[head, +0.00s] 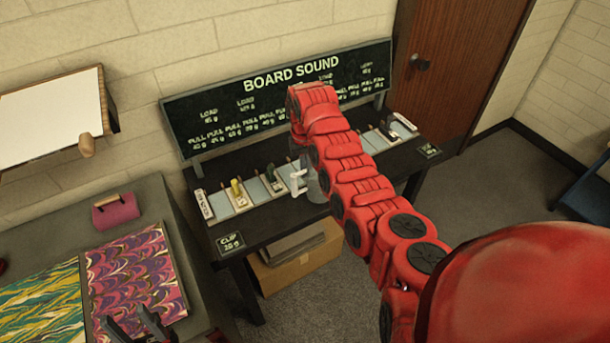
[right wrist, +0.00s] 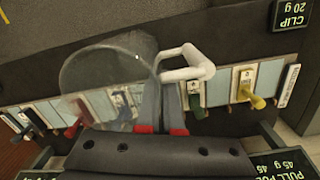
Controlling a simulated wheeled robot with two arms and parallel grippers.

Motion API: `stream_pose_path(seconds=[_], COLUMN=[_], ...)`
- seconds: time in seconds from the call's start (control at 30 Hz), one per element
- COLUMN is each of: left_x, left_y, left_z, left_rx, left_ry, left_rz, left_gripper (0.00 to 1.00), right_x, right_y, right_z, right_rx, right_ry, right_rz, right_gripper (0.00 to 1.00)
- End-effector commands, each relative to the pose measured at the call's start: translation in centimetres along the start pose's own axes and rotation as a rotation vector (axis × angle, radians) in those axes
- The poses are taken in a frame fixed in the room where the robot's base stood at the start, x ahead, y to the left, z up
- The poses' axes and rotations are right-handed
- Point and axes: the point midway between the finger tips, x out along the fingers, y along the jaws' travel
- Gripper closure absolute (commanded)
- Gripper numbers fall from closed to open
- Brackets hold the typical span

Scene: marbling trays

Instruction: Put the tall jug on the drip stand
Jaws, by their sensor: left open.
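A clear, see-through jug (right wrist: 95,85) with a white handle (right wrist: 188,72) fills the left middle of the right wrist view. In the head view its handle (head: 298,183) shows over the black table, beside my red right arm. My right gripper (right wrist: 160,100) has its grey fingers right by the jug's handle; I cannot tell whether they grip it. My left gripper (head: 140,325) is open and empty at the bottom left, over the marbled sheets. I cannot make out a drip stand.
The black table (head: 270,215) carries a row of pale plates with small coloured clips and a CLIP label (head: 230,242). A lettered board (head: 275,95) stands along its back. A cardboard box (head: 295,262) is below. A grey worktop with marbled sheets (head: 135,275) and a pink block (head: 115,211) is left.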

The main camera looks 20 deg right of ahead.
Motion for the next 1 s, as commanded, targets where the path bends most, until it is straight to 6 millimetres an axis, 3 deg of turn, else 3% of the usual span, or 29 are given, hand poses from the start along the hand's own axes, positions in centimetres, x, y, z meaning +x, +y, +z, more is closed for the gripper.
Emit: stream_pose_path(seconds=[0.2, 0.23, 0.33, 0.5, 0.9, 1.0], left_x=[-0.6, 0.2, 0.9, 0.5, 0.2, 0.3], left_y=[0.0, 0.0, -0.1, 0.0, 0.0, 0.0], left_z=[0.1, 0.0, -0.2, -0.1, 0.0, -0.1], left_rx=[0.000, 0.000, 0.000, 0.000, 0.000, 0.000], left_ry=[0.000, 0.000, 0.001, 0.000, 0.000, 0.000], left_rz=[0.000, 0.000, 0.000, 0.000, 0.000, 0.000], left_gripper=[0.50, 0.50, 0.50, 0.50, 0.50, 0.50], right_x=[-0.2, -0.1, 1.4, 3.2, 3.6, 3.5], right_y=[-0.1, 0.1, 0.0, -0.1, -0.1, -0.1], right_z=[-1.3, -1.2, -1.1, -1.2, -1.3, -1.3], right_rx=[0.011, 0.013, 0.012, 0.011, 0.011, 0.011], right_ry=[0.003, 0.001, -0.001, 0.002, 0.005, 0.005], right_rz=[-0.014, -0.014, -0.014, -0.013, -0.014, -0.014], right_gripper=[1.00, 1.00, 1.00, 1.00, 1.00, 0.81])
